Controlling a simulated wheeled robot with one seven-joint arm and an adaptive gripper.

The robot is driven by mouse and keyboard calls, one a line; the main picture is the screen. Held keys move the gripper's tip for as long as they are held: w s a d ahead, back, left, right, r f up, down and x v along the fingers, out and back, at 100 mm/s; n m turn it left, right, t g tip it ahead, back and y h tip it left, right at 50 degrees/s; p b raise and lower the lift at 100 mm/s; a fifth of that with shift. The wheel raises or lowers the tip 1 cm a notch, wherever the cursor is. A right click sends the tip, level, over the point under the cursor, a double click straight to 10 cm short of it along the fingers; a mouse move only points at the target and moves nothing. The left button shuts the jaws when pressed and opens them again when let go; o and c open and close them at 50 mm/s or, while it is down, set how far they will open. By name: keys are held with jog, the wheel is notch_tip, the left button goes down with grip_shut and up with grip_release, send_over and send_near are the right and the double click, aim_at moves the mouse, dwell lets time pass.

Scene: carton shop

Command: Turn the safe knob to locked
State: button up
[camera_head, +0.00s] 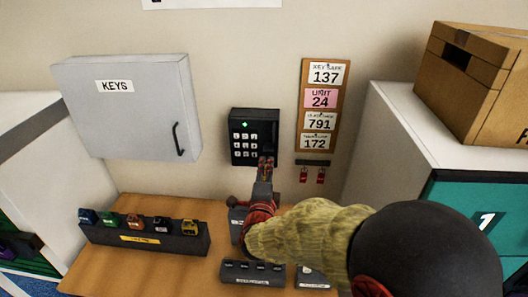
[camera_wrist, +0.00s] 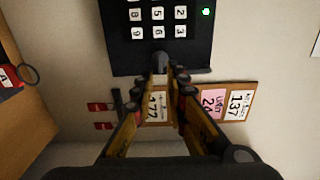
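The safe is a black keypad box (camera_head: 254,136) on the wall with white number keys and a lit green light. My gripper (camera_head: 265,163) reaches up to the lower right part of the box and hides the knob in the head view. In the wrist view my gripper's fingers (camera_wrist: 163,78) stand close on both sides of the knob. I cannot tell whether they touch it.
A tag board (camera_head: 325,97) and red keys (camera_head: 304,175) on a dark rack hang right of the box. A grey key cabinet (camera_head: 130,108) is at left. A key tray (camera_head: 145,238) stands on the wooden desk (camera_head: 90,262). A carton (camera_head: 475,85) sits at right.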

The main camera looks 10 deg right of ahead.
aim_at(269, 147)
jog(key=x, duration=0.7)
jog(key=shift+f, duration=0.1)
jog(key=shift+c, duration=0.3)
grip_shut()
